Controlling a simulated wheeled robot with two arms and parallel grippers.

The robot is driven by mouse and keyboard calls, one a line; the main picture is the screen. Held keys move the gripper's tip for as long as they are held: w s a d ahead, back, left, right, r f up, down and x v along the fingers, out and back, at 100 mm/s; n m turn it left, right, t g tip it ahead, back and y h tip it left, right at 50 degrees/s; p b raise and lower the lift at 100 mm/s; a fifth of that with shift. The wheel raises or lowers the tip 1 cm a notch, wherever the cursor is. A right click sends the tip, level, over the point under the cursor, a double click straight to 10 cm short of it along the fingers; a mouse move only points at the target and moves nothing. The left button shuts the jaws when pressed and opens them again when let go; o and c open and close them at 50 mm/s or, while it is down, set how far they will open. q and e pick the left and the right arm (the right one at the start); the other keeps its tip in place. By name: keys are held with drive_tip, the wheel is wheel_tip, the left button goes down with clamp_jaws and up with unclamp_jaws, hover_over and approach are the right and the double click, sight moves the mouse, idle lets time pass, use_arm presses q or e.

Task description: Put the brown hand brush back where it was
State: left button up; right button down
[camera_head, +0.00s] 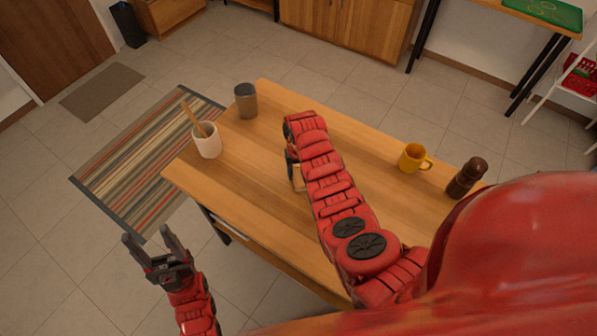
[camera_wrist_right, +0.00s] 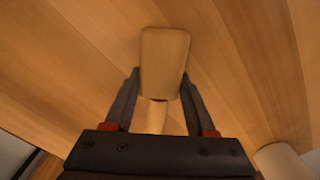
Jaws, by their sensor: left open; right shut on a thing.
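The brown hand brush (camera_wrist_right: 165,55) is a light brown wooden piece between the fingers of my right gripper (camera_wrist_right: 160,85) in the right wrist view. The gripper is shut on its narrower part, and the wide flat end points away from the wrist, over the wooden table. In the head view, my right gripper (camera_head: 292,158) hangs over the middle of the table, mostly hidden by my arm. A small part of the brush (camera_head: 298,180) shows below it. I cannot tell whether the brush touches the table. My left gripper (camera_head: 155,248) is open and empty, off the table's left side.
On the table (camera_head: 240,185) stand a white cup (camera_head: 207,146) with a wooden stick, a grey tumbler (camera_head: 246,101), a yellow mug (camera_head: 413,158) and a dark brown mill (camera_head: 466,177). The tabletop between the white cup and my right arm is clear. A striped rug (camera_head: 130,165) lies left.

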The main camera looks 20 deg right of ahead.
drive_tip(key=shift+f, duration=0.15)
drive_tip(key=shift+c, duration=0.7)
unclamp_jaws()
